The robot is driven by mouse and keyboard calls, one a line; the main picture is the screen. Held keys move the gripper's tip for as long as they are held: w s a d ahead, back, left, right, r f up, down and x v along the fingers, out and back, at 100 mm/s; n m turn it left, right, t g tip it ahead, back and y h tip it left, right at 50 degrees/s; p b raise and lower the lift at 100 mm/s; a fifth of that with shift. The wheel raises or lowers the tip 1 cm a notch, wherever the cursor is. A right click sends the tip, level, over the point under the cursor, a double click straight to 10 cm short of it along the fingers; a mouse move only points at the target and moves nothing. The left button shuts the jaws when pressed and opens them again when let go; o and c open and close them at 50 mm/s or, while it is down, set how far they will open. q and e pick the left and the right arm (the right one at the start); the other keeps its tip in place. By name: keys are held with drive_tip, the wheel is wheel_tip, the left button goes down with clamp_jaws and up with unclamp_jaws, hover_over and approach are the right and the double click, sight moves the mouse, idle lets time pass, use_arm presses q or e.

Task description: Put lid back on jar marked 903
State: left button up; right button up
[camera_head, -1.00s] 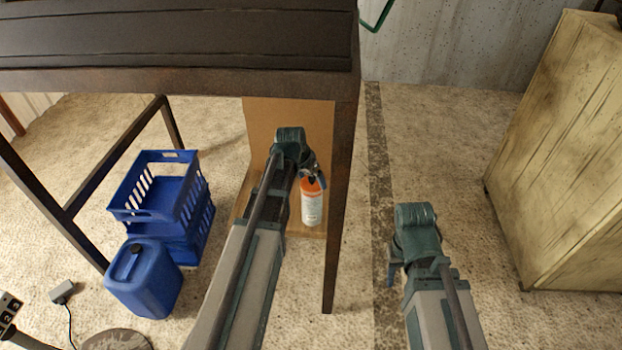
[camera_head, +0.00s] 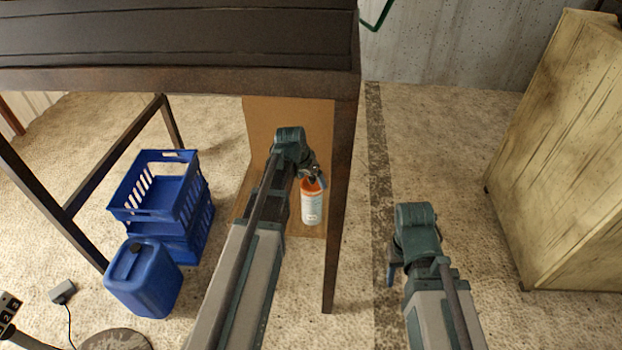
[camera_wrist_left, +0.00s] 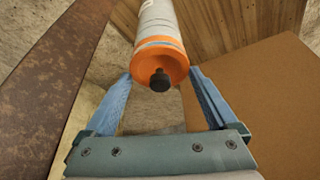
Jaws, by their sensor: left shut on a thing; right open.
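A white cylindrical canister (camera_head: 311,208) with an orange end hangs beside the dark leg of the bench in the head view. In the left wrist view the canister (camera_wrist_left: 159,20) shows its orange end with a black knob. My left gripper (camera_head: 316,181) is shut on the canister at the orange end; its blue fingers lie on either side of it. My right gripper (camera_head: 391,274) is open and empty, low over the floor to the right. I cannot read the number 903 on anything, and no separate jar or loose lid is recognisable.
A dark bench (camera_head: 180,82) with legs spans the upper left. A brown board (camera_head: 262,125) stands behind my left gripper. Blue crates (camera_head: 150,215) and a blue jerrycan (camera_head: 145,280) stand at left. A worn cabinet (camera_head: 565,150) stands right. Floor between is clear.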

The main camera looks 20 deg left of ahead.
idle(0.3)
use_arm(q)
drive_tip(key=o, duration=1)
drive_tip(key=shift+r, duration=0.1)
drive_tip(key=shift+r+p, duration=3.45)
drive_tip(key=shift+p, duration=0.1)
drive_tip(key=shift+f, duration=0.1)
drive_tip(key=shift+c, duration=0.4)
clamp_jaws()
